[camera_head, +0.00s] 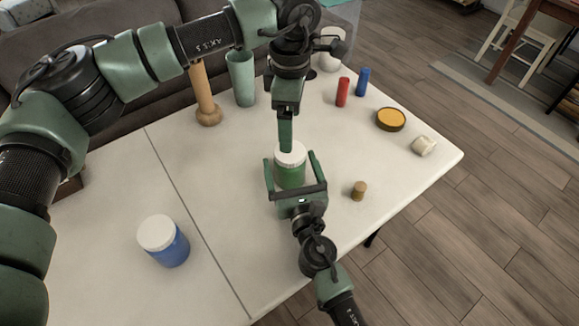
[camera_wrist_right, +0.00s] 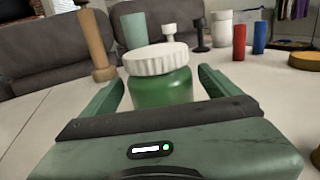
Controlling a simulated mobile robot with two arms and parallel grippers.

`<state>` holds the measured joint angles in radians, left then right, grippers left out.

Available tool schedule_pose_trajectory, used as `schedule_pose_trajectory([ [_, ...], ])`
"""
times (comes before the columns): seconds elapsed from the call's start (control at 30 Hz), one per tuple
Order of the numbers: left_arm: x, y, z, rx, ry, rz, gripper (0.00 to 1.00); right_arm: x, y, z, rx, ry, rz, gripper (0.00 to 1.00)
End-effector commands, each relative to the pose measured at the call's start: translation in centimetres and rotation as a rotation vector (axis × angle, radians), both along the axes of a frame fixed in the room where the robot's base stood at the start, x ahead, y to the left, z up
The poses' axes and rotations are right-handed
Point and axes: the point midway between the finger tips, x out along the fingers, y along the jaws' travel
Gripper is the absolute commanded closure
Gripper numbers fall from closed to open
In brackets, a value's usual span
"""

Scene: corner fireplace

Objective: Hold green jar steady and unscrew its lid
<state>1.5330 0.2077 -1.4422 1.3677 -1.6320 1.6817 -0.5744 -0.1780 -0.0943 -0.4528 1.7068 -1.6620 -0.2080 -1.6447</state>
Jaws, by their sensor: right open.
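The green jar (camera_head: 289,175) stands upright on the white table with its white ribbed lid (camera_head: 292,157) on; jar (camera_wrist_right: 162,88) and lid (camera_wrist_right: 158,58) also show in the right wrist view. My right gripper (camera_head: 291,160) is open, with one finger on each side of the jar and gaps showing in the right wrist view. My left gripper (camera_head: 286,148) points down and overlaps the lid in the head view. Its fingers are seen edge-on, so their opening is unclear. It does not show in the right wrist view.
A blue jar (camera_head: 170,250) with a white lid stands at front left. A wooden pestle-like object (camera_head: 203,95), a green cup (camera_head: 242,80), red (camera_head: 343,92) and blue (camera_head: 363,82) cylinders stand behind. A cork (camera_head: 359,190) is right of the jar. The table's middle left is clear.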

Motion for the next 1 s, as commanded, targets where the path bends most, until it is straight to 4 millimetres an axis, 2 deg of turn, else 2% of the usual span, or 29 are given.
schedule_pose_trajectory([
  [0.1, 0.0, 0.0, 0.0, 0.0, 0.0, 0.001, 0.14, 1.6, 0.3, 0.0, 0.002, 0.0, -0.002, 0.09],
  [0.2, 0.0, 0.0, 0.0, 0.0, 0.0, 0.001, 0.14, 2.4, 0.5, 0.0, 0.001, 0.0, -0.001, 0.09],
  [0.57, 0.0, 0.0, 0.0, 0.0, 0.0, 0.001, 0.14, 2.9, 0.6, 0.0, 0.002, 0.001, 0.0, 0.09],
  [0.8, 0.0, 0.0, 0.0, 0.0, 0.0, 0.001, 0.14, 2.8, 0.6, 0.0, 0.001, 0.001, 0.0, 0.76],
  [0.9, 0.0, 0.0, 0.0, 0.0, 0.0, 0.001, 0.14, 2.8, 0.6, 0.0, 0.001, 0.001, 0.0, 1.0],
  [1.0, 0.0, 0.0, 0.0, 0.0, 0.0, -0.004, 0.14, 2.8, 0.6, 0.0, 0.001, 0.001, 0.0, 1.0],
])
